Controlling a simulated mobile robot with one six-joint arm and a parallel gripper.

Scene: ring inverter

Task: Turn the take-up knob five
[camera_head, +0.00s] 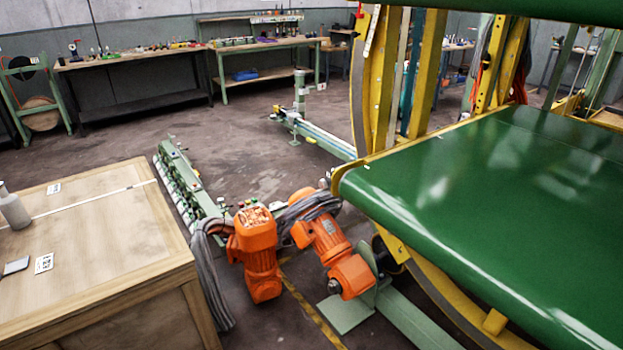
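The ring inverter fills the right side of the head view, with a yellow ring frame (378,85) and a wide, glossy green belt (485,200) whose rounded end faces left. Another green belt (540,8) crosses the top right. I cannot make out a take-up knob; if it is in this view, it is hidden or too small to tell. Two orange motors (255,250) and (335,250) sit low beside the left end of the belt. My gripper is not in view.
A wooden table or crate (110,235) stands at the lower left, with a grey bottle (12,208) on it. Grey cables (208,270) hang by the motors. A green rail (180,185) lies behind them. Workbenches (130,58) line the back wall. Floor (240,150) is clear in the middle.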

